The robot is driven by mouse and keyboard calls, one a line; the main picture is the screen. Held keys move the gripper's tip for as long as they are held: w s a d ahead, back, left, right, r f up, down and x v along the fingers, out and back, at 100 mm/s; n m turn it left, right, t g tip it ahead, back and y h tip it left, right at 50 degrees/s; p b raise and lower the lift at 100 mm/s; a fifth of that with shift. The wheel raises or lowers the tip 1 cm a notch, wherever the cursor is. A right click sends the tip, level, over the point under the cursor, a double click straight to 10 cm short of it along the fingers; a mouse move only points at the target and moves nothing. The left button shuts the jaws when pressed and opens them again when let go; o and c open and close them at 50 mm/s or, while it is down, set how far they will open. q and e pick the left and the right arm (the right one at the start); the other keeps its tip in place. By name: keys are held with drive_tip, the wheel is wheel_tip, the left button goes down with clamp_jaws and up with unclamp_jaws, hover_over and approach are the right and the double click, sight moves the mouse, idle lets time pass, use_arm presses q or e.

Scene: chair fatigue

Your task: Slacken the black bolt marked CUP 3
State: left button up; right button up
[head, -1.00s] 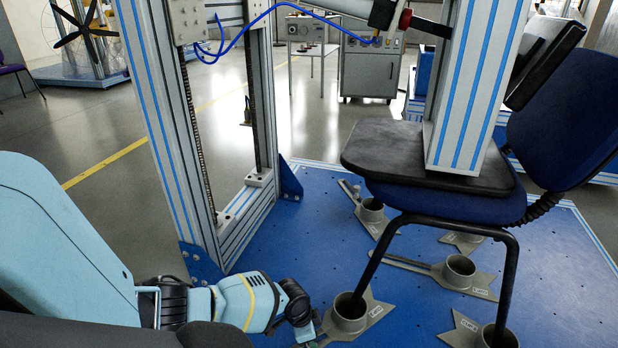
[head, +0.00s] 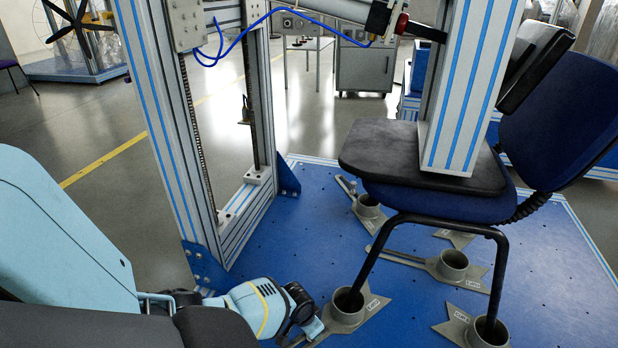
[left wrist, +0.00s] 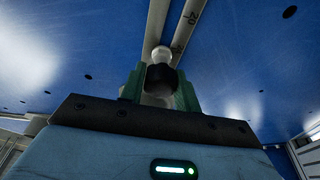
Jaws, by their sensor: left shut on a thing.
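My left gripper (head: 314,328) is low over the blue platform, beside a grey cup (head: 348,308) with a chair leg standing in it. The cup's white label (head: 374,304) is too small to read. In the left wrist view, my left gripper (left wrist: 160,92) has its green fingers on either side of a black bolt head (left wrist: 161,79) and is shut on it. A pale round part and grey bars (left wrist: 178,40) lie beyond the bolt. In the head view the bolt is hidden by the gripper. My right gripper is not in view.
The blue chair (head: 440,200) stands on the platform (head: 300,240), its front legs in cups. More cups (head: 453,264) stand to the right and behind. A tall aluminium frame (head: 175,140) rises close behind my left arm. A column (head: 455,90) presses on the seat.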

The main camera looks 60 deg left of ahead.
use_arm(q)
drive_tip(key=shift+n, duration=0.6)
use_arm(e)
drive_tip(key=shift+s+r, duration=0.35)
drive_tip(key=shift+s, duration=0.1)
use_arm(q)
drive_tip(key=shift+d+r+n+y+p, duration=0.15)
drive_tip(key=shift+n+y+p, duration=0.35)
drive_tip(key=shift+n, duration=1.3)
drive_tip(key=shift+p, duration=0.3)
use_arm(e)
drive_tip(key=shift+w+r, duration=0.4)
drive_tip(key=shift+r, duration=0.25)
use_arm(q)
drive_tip(key=shift+n, duration=0.3)
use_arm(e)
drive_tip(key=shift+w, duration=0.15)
